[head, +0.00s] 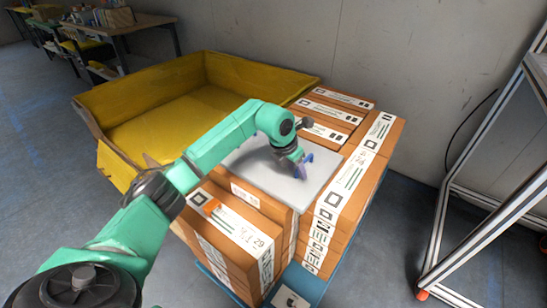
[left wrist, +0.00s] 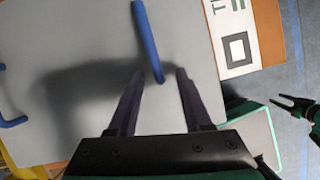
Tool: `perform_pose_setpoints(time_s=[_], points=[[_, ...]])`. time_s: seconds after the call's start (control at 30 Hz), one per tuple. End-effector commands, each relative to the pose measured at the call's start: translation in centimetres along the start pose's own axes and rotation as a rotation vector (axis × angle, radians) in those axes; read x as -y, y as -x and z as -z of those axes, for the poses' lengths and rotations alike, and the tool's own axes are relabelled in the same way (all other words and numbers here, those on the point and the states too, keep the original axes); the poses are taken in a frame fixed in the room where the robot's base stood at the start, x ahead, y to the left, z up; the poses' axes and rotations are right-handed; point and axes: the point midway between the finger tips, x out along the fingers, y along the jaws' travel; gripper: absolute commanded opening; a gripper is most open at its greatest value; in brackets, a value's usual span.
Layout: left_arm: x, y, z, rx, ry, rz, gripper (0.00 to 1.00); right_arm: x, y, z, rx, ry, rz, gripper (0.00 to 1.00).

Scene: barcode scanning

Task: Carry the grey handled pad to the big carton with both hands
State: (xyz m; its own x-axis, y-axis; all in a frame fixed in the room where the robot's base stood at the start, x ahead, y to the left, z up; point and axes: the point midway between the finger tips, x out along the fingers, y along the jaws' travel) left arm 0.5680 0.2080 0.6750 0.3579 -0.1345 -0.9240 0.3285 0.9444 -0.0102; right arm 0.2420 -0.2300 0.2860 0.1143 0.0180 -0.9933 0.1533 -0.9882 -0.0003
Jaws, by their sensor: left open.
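The grey pad (head: 250,160) lies flat on top of stacked brown boxes in the head view. It also fills much of the left wrist view (left wrist: 75,35). One blue handle (left wrist: 148,38) runs between my left gripper's (left wrist: 155,75) two dark fingers, which are apart on either side of its near end. A second blue handle (left wrist: 8,122) shows at the left edge there. In the head view my left gripper (head: 304,164) is over the pad's right part. The big carton (head: 165,122), yellow inside, stands open behind and left. A dark gripper, apparently my right one (left wrist: 295,106), shows small and apart from the pad.
Labelled brown boxes (head: 240,235) surround the pad on a blue pallet (head: 310,283). A metal frame (head: 480,190) stands at the right, with grey floor between. A table (head: 120,25) with goods is at the back left.

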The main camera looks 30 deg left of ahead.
Motion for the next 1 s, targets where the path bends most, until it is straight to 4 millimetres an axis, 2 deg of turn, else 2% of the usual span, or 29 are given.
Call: perform_pose_setpoints(time_s=[0.03, 0.17, 0.53, 0.67, 0.77, 0.83, 1.0], points=[[0.0, 0.0, 0.0, 0.0, 0.0, 0.0, 0.5, 0.0, 0.0, 0.0, 0.0, 0.0, 0.0, 0.5], [0.0, 0.1, 0.0, 0.0, 0.0, 0.0, 0.0, 0.0, 0.0, 0.0, 0.001, 0.0, 0.0, 0.5], [0.0, 0.2, -0.1, 0.002, -0.001, 0.0, 0.0, 0.0, 0.0, -0.1, 0.0, 0.0, 0.0, 0.5], [0.0, 1.1, -0.5, 0.003, -0.001, -0.001, 0.0, 0.0, 0.1, -0.1, -0.003, 0.001, 0.0, 0.5], [0.0, 2.8, -1.2, 0.005, -0.002, -0.002, 0.0, 0.0, 0.1, -0.2, -0.01, 0.002, 0.0, 0.5], [0.0, 4.6, -2.0, 0.007, -0.002, -0.001, 0.0, -0.2, -0.5, -1.2, 0.006, 0.005, -0.004, 0.5], [0.1, 10.6, -4.5, 0.009, -0.001, -0.002, 0.0, -0.3, -1.2, -2.7, 0.01, 0.012, -0.006, 0.5]])
